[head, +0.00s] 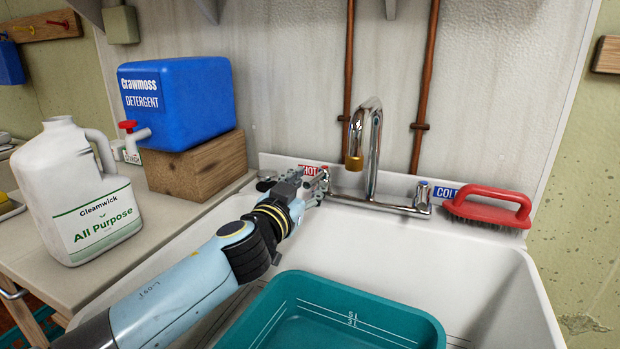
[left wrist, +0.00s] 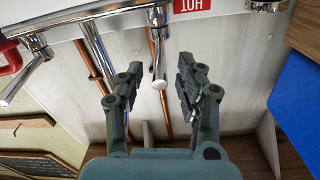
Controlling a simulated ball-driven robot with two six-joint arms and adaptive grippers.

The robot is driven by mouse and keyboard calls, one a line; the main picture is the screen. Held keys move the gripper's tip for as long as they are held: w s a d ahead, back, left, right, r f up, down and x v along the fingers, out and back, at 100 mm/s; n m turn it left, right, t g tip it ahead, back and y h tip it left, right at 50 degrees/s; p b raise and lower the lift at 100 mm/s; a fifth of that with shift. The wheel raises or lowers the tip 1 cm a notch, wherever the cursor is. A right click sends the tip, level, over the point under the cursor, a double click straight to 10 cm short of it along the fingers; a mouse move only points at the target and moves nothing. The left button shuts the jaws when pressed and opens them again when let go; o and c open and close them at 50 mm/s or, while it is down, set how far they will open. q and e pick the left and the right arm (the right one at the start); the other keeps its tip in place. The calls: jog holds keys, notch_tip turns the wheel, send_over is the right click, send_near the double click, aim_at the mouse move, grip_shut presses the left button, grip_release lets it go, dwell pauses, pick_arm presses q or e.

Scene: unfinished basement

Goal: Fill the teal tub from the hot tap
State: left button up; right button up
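The teal tub (head: 425,328) sits in the white sink below the chrome spout (head: 372,150); its near part is cut off by the frame. No water stream shows under the spout. The red HOT label (head: 310,170) is on the sink's back ledge. My left gripper (head: 318,184) is at the hot tap and largely hides it. In the left wrist view, my left gripper (left wrist: 157,85) has its fingers apart, with the chrome hot tap lever (left wrist: 159,55) showing in the gap; contact cannot be told. My right gripper is not in view.
A red scrub brush (head: 490,207) lies on the ledge beside the cold tap (head: 423,195). Left of the sink, a white cleaner jug (head: 75,190) and a blue detergent container (head: 180,100) on a wooden block (head: 195,168) stand on the counter. The sink right of the tub is clear.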

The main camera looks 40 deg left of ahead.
pick_arm(q)
jog(key=shift+x, duration=0.8)
grip_shut()
